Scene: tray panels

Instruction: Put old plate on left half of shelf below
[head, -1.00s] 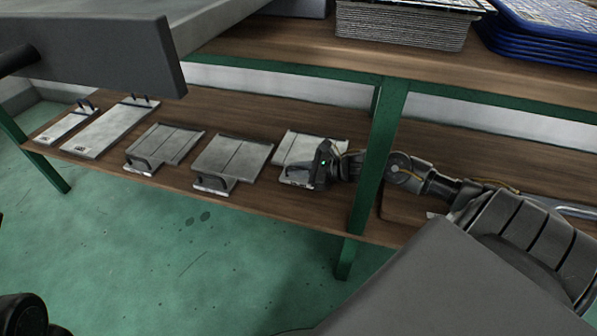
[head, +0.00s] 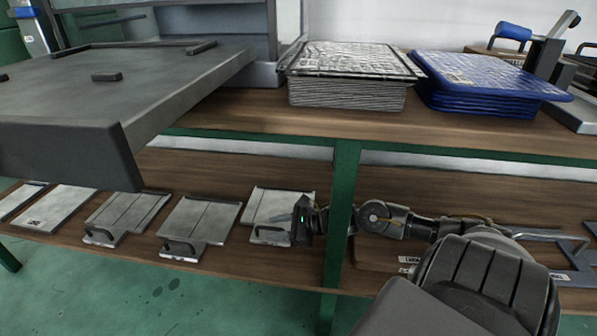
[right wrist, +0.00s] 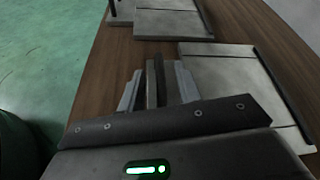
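A thin grey plate with a low dark handle (head: 275,206) lies flat on the wooden lower shelf (head: 228,262), just left of the green middle post. I take it for the old plate; no label says so. My right gripper (head: 298,219) reaches in past the post and is at the plate's front right, beside its handle. In the right wrist view the fingers (right wrist: 157,88) point at the near edge of the plate (right wrist: 235,80), with dark strips between them. I cannot tell whether they grip the handle. My left gripper is out of view.
Several similar plates (head: 200,222) lie in a row to the left. The green post (head: 342,205) stands close to my right arm. Stacks of grey (head: 347,93) and blue (head: 485,100) trays sit on the upper shelf. A grey panel (head: 70,145) juts out at upper left.

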